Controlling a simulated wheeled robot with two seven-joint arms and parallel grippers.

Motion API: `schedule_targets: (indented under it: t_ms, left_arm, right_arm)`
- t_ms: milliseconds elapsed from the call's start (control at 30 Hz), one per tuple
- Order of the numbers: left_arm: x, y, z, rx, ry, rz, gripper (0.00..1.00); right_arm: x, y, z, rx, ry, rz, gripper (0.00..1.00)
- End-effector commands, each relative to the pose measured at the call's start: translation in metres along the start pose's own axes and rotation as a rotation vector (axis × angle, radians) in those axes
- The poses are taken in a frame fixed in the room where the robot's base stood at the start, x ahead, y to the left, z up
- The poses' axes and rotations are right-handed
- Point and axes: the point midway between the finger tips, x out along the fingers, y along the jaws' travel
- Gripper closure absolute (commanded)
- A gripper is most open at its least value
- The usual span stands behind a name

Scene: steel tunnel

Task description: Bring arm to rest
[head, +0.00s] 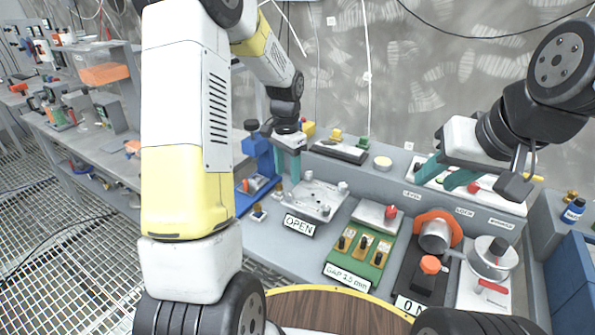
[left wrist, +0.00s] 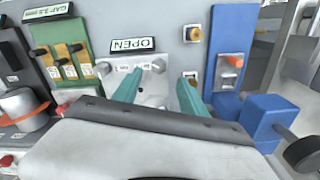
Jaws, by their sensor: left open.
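My left gripper (head: 288,162) hangs over the bench, pointing down, between the blue clamp-like stand (head: 258,165) and the silver plate (head: 318,200) labelled OPEN. In the left wrist view its teal fingers (left wrist: 160,90) are apart with nothing between them, and the plate (left wrist: 150,84) shows beyond and between them. My right gripper (head: 446,176) is at the right above the back of the bench. Its two teal fingers are apart, with no object seen between them. The left arm covers much of the left-middle of the head view.
A green board (head: 352,262) labelled GAP, an orange-ringed cylinder (head: 436,232) and a round knob unit (head: 492,258) stand along the bench. A round wooden top (head: 330,308) is in front. Blue bins (head: 572,270) are at the right. A side bench (head: 85,150) is at the left.

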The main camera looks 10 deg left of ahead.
Motion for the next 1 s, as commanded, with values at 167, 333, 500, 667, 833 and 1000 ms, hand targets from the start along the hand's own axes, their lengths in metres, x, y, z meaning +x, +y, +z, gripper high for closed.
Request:
schedule_targets:
  t_ms: [167,333,500,667,833,1000]
  left_arm:
    - [-0.009,0.000,0.000,0.000,0.000,0.001,0.50]
    - [-0.009,0.000,0.000,0.000,-0.001,0.001,0.50]
    - [-0.017,0.002,0.002,-0.010,0.011,-0.005,0.50]
    - [-0.060,0.017,0.019,-0.078,0.074,-0.032,0.50]
    - [-0.118,0.049,0.054,-0.202,0.188,-0.058,0.50]
    - [-0.158,0.086,0.094,-0.324,0.308,-0.063,0.50]
  right_arm:
    - [0.000,0.000,0.000,0.000,0.000,0.000,0.64]
    - [0.000,0.000,0.000,0.000,0.000,0.000,0.64]
    - [0.000,0.000,0.000,0.000,0.000,0.000,0.64]
    - [0.000,0.000,0.000,0.000,0.000,0.000,0.64]
    - [0.000,0.000,0.000,0.000,0.000,0.000,0.64]
    - [0.000,0.000,0.000,0.000,0.000,0.000,0.64]
